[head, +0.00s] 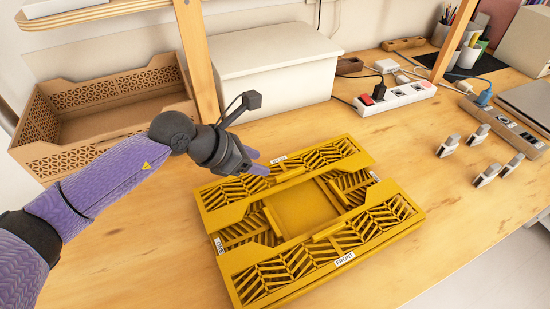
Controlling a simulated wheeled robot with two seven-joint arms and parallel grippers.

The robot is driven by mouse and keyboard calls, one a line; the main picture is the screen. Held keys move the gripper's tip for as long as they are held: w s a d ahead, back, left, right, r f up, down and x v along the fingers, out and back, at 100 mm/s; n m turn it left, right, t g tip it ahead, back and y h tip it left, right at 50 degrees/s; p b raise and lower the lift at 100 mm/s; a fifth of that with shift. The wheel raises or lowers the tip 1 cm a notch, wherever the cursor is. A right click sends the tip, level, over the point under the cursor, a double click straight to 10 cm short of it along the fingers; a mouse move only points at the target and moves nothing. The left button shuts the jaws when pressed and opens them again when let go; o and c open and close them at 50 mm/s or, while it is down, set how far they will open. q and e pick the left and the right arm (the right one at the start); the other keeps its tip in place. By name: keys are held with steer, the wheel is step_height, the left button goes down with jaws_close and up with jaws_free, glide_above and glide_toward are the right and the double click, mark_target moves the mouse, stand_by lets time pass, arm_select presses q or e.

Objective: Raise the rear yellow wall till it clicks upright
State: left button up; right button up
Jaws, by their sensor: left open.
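The yellow collapsible crate (300,208) lies folded flat on the wooden table. Its rear yellow wall (325,155), a slatted panel with a small white label, lies folded down along the far side. The front wall (322,252), labelled FRONT, also lies flat on the near side, and the side walls lie folded between them. My left gripper (259,163) is open, with its purple fingers above or beside the far edge of the rear wall, left of the label. I cannot tell whether it touches the wall. My right gripper is not in view.
A brown cardboard-coloured open crate (110,108) stands at the left. A white lidded box (275,75) stands behind the yellow crate, near a wooden post (196,60). Power strips (395,98) and cables lie at the back right, with several small grey clips (487,174) at the right.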

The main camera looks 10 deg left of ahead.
mark_target(288, 173)
arm_select(q)
steer(key=b+x, duration=0.1)
steer(key=x, duration=0.3)
steer(key=b+x, duration=0.1)
steer(key=x, duration=0.3)
steer(key=shift+s+d+b, duration=0.1)
steer(key=shift+s+b, duration=0.15)
steer(key=shift+b, duration=0.05)
steer(key=shift+w+d+f, duration=0.2)
steer(key=shift+w+d, duration=0.05)
steer(key=shift+d, duration=0.1)
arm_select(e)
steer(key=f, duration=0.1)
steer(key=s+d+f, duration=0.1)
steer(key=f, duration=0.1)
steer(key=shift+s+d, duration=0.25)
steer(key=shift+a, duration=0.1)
arm_select(q)
steer(key=shift+c, duration=0.9)
steer(key=c, duration=0.5)
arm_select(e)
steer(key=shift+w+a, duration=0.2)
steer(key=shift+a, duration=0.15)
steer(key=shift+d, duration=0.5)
